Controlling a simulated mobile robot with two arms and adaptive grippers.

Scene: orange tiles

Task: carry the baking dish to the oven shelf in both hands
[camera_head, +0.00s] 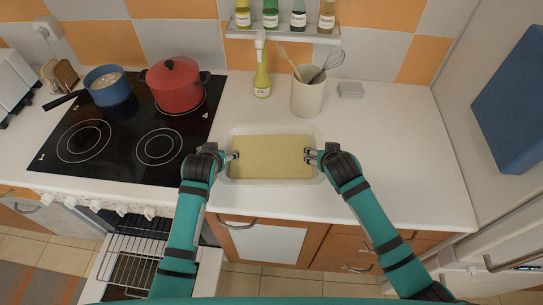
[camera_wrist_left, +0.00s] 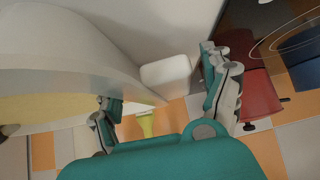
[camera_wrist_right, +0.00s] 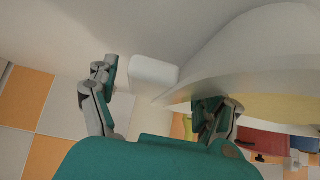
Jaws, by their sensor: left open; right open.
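The white baking dish (camera_head: 272,182) with a flat yellowish filling (camera_head: 270,157) sits on the counter. My left gripper (camera_head: 234,155) is at its left end and my right gripper (camera_head: 309,156) at its right end. Both are open. In the left wrist view, a white end handle of the dish (camera_wrist_left: 166,78) shows between the spread fingers, with gaps. The right wrist view shows the other handle (camera_wrist_right: 153,75) likewise between open fingers. The oven's wire shelf (camera_head: 135,262) shows at lower left, above the lowered oven door (camera_head: 207,272).
A black hob (camera_head: 110,150) with a red pot (camera_head: 175,85) and a blue pan (camera_head: 108,86) lies left of the dish. A yellow bottle (camera_head: 262,80) and a utensil crock (camera_head: 307,95) stand behind it. The counter to the right (camera_head: 410,150) is clear.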

